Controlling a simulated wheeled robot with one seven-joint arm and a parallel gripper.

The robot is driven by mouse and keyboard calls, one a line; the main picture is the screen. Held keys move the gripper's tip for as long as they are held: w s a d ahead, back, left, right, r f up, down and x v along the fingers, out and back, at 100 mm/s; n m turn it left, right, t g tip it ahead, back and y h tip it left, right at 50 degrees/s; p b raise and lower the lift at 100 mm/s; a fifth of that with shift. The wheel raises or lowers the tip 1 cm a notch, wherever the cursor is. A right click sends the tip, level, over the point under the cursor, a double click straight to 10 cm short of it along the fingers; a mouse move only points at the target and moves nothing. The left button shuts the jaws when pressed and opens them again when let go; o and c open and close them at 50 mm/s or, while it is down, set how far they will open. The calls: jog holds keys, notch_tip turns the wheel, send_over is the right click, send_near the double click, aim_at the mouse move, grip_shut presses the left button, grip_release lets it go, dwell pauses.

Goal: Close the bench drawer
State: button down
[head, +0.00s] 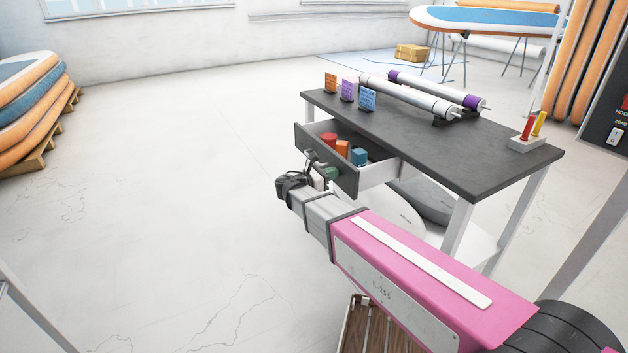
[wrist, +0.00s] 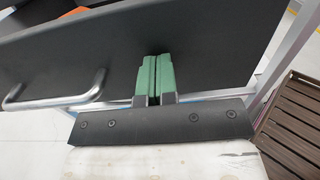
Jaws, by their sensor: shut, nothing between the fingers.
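The bench (head: 440,135) has a dark top and pale legs. Its drawer (head: 343,179) is pulled out toward the left side, with a dark front and a pale side wall. Inside lie a red item (head: 328,139), an orange item (head: 343,148) and a blue item (head: 359,156). My gripper (head: 330,172) is at the right part of the drawer front. In the wrist view its green fingers (wrist: 152,78) are shut together and empty, against or just before the dark drawer front (wrist: 200,45). Contact is hard to tell. The silver handle (wrist: 60,100) is left of the fingers.
On the bench top are two rolls (head: 410,97), several small coloured cards (head: 348,89) and a holder with red and yellow items (head: 526,140). A brown slatted crate (wrist: 295,120) stands low at right. Stacked boards (head: 30,105) are at far left. The floor left of the bench is clear.

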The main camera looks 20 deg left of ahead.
jog(key=x, duration=1.8)
jog(key=shift+w+d+f, duration=0.1)
jog(key=shift+w+d, duration=0.05)
jog(key=shift+w, duration=0.1)
jog(key=shift+w, duration=0.1)
